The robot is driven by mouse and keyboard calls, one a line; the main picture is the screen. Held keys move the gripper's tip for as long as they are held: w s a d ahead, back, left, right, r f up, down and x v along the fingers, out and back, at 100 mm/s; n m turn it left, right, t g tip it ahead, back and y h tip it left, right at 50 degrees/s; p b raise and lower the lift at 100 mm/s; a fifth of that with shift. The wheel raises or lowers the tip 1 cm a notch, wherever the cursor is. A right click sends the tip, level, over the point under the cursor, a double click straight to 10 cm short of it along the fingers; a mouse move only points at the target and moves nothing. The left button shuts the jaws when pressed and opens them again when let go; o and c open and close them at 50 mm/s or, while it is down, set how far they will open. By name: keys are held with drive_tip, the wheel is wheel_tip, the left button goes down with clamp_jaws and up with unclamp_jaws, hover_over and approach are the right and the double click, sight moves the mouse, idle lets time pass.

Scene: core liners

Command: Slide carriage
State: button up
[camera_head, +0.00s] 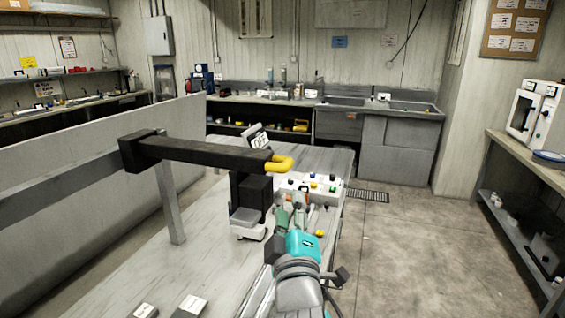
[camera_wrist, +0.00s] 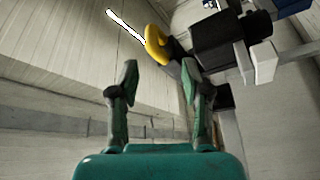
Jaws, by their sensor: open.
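A long black bar (camera_head: 205,154) reaches across above the workbench (camera_head: 150,262), and a yellow curved handle (camera_head: 282,163) is at its right end. I cannot tell for certain which part is the carriage. In the wrist view the yellow handle (camera_wrist: 155,45) and dark blocks of the mechanism (camera_wrist: 220,40) lie beyond the fingertips. My gripper (camera_head: 297,213), with a teal body, is at the right edge of the bench, below the handle in the head view. In the wrist view my gripper (camera_wrist: 158,82) is open, its fingers apart and nothing between them. The handle is apart from the fingers.
A dark instrument with a grey pad (camera_head: 246,215) stands under the bar. A white panel with coloured knobs (camera_head: 318,186) lies behind my gripper. A grey partition (camera_head: 100,140) stands at left. The floor (camera_head: 420,240) at right is clear.

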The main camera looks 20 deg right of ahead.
sight(287, 171)
drive_tip(key=x, duration=0.4)
drive_tip(key=r+x, duration=0.1)
drive_tip(key=x, duration=0.7)
drive_tip(key=shift+r, duration=0.3)
drive_tip(key=shift+s, duration=0.1)
drive_tip(key=shift+c, duration=0.3)
drive_tip(key=shift+r, duration=0.1)
clamp_jaws()
